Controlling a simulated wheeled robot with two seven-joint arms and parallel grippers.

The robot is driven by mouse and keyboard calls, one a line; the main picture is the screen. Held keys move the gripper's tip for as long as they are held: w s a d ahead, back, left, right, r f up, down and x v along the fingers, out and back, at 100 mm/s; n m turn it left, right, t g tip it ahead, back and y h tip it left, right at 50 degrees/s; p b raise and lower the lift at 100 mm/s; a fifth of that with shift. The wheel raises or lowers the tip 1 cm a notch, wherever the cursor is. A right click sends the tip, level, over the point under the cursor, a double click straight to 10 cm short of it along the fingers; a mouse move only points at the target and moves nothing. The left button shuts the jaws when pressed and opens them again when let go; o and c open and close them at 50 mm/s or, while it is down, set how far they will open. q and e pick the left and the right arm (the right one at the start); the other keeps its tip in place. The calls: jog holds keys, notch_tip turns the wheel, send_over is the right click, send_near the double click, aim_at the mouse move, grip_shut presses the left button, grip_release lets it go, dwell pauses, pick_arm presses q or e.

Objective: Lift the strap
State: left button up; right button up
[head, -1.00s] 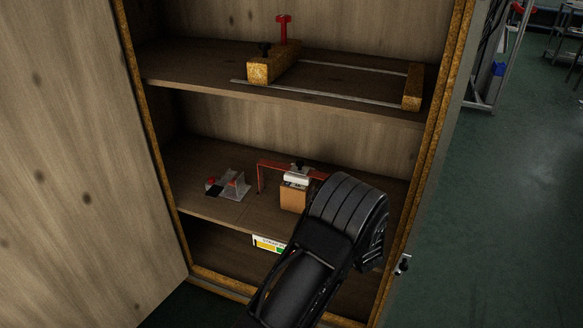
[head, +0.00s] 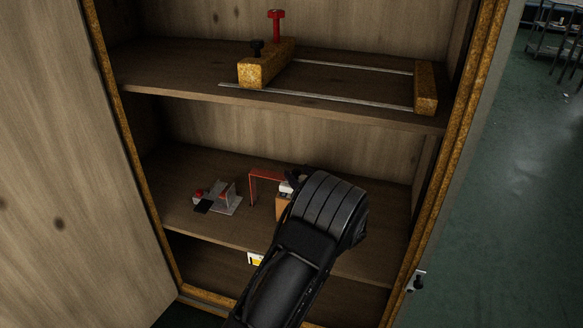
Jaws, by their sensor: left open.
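A thin red strap (head: 265,174) stands on the middle shelf like an upright bracket, with one leg down at the left and a flat top running right. Its right part is hidden behind my arm in the head view. A tan block (head: 282,208) with a small white and dark fitting (head: 286,188) on top stands just in front of the strap. My left gripper (head: 303,183) is open beside the block and strap, mostly hidden by my own wrist. I cannot tell whether it touches them. My right gripper is not in view.
A small grey fixture with red parts (head: 221,196) sits left on the middle shelf (head: 185,165). The upper shelf holds a wooden clamp (head: 262,67) with metal rails. An open door (head: 60,170) stands left, the cabinet's side post (head: 455,110) right. A yellow-white label (head: 255,258) is below the shelf edge.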

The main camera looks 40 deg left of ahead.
pick_arm(q)
jog(key=b+x, duration=0.1)
jog(key=x, duration=0.4)
grip_shut()
dwell(0.4)
dwell(1.0)
